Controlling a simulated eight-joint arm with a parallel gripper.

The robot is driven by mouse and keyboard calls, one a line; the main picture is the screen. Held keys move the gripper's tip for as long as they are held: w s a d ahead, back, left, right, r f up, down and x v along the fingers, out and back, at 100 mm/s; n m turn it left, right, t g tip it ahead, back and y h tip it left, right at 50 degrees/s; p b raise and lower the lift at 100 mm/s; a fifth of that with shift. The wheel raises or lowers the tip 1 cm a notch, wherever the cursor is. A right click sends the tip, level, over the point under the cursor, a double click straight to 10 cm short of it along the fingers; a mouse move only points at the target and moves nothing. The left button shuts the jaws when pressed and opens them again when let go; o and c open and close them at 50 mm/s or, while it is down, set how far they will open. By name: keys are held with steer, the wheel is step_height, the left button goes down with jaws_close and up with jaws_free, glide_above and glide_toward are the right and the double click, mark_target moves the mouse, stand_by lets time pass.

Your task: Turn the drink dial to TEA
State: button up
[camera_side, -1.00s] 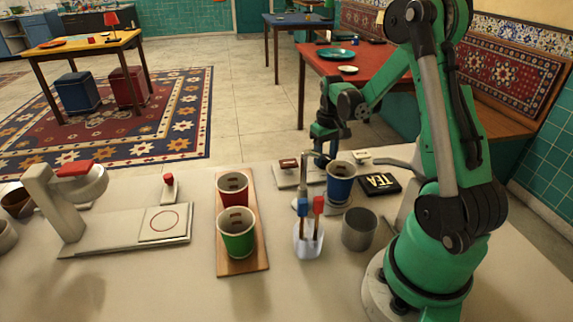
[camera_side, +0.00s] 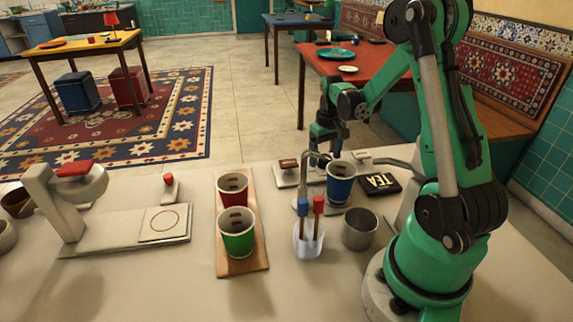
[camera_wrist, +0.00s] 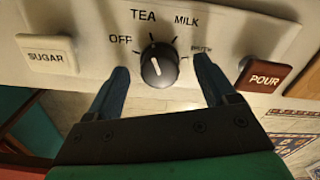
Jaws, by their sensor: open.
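The drink dial (camera_wrist: 159,65) is a round black knob on a pale panel in the wrist view. The labels OFF, TEA and MILK arc around it, and one more label at right is partly hidden by a finger. The dial's white mark slants up and slightly left, towards the TEA side; its exact alignment is hard to tell. My gripper (camera_wrist: 160,68) is open, with one blue finger on each side of the dial and a gap visible at each side. In the side view my gripper (camera_side: 322,152) is behind the curved spout, and the dial is hidden.
A SUGAR button (camera_wrist: 46,55) and a brown POUR button (camera_wrist: 265,75) flank the dial. A blue cup (camera_side: 341,186) stands by the spout (camera_side: 306,165). A metal cup (camera_side: 360,230), a stirrer holder (camera_side: 308,241) and a TEA box (camera_side: 380,185) are nearby.

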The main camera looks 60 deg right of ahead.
mark_target(325, 157)
steer(key=shift+r, duration=2.8)
steer(key=a+r+n+t, duration=0.2)
steer(key=a+r+t, duration=0.1)
steer(key=a, duration=0.8)
steer(key=a+r+n+t, duration=0.3)
steer(key=a+t, duration=0.1)
steer(key=a, duration=0.8)
steer(key=shift+s+r, duration=0.15)
